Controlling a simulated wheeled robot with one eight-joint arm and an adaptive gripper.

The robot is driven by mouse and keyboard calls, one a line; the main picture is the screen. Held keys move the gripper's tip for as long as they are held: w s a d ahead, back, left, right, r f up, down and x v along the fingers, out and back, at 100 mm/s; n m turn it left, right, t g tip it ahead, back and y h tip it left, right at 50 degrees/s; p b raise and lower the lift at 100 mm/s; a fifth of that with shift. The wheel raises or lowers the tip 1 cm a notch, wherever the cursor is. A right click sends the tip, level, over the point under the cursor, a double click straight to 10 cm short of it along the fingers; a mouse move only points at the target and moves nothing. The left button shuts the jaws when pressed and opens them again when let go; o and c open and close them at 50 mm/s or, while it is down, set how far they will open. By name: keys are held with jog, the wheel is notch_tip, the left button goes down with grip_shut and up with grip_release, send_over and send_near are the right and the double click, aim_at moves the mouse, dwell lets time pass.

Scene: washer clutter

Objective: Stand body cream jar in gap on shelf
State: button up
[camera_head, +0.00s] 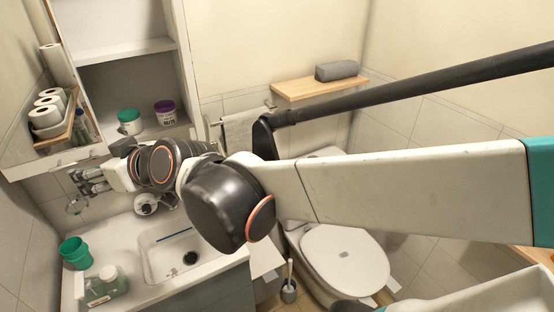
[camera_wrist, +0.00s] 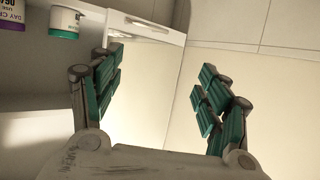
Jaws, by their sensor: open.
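On the lower shelf (camera_head: 200,128) of the open cabinet stand two jars, upright and side by side. One is a white jar with a green lid (camera_head: 129,121); the other has a purple lid (camera_head: 165,112). In the wrist view, which looks upside down, the green-lidded jar (camera_wrist: 66,21) and a purple and white jar (camera_wrist: 12,14) reading "day cream" show at the top left. I cannot read which is the body cream jar.
A green cup (camera_head: 75,253) and a pale green bottle (camera_head: 106,286) stand on the counter left of the sink (camera_head: 188,250). A mirror (camera_head: 45,90) with reflections is left of the cabinet. The towel (camera_head: 241,132) and toilet (camera_head: 342,262) are to the right.

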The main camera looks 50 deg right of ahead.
jog(key=s+d+f+m+g+h, duration=0.1)
jog(key=s+d+f+g+h, duration=0.1)
jog(key=s, duration=0.6)
jog(key=s+d+f+m+g+h, duration=0.1)
jog(key=s+d+f+g+h, duration=0.1)
jog(key=s+d+f+g, duration=0.2)
jog(key=s+d+f, duration=0.2)
jog(key=s+f, duration=0.2)
jog(key=s, duration=0.1)
jog(key=shift+f+m, duration=0.25)
jog(key=shift+m, duration=0.15)
